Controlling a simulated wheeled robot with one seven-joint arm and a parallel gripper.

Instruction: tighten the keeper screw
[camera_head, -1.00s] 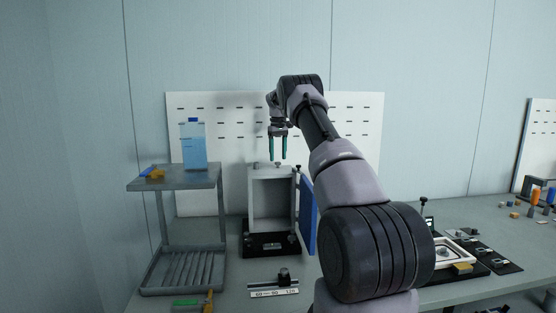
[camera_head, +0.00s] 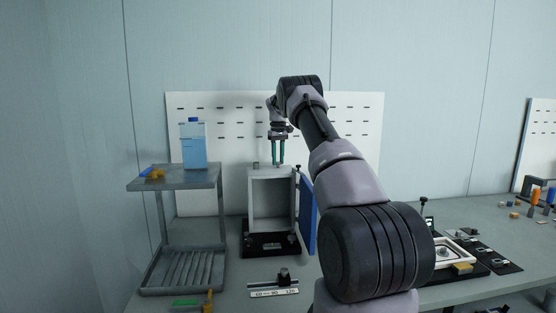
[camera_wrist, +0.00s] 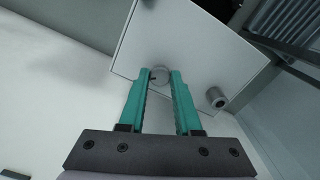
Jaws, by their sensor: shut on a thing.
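My gripper (camera_head: 278,160) points straight down at the top of the open-fronted grey box (camera_head: 250,205). Its teal fingertips, also in the wrist view (camera_wrist: 160,74), are shut on a round grey screw head (camera_wrist: 160,72) on the box's top face (camera_wrist: 190,40). The fingers stand on either side of the head and partly hide it. A second grey knob (camera_wrist: 217,98) stands near an edge of the same face. The frames do not label either one as the keeper screw. The blue door (camera_head: 308,215) of the box stands open on the right.
A grey rack (camera_head: 135,185) with a blue bottle (camera_head: 194,148) stands left of the box. A white slotted panel (camera_head: 345,125) is behind. A small fixture with a dark knob (camera_head: 284,274) lies in front. Trays and small parts lie at right.

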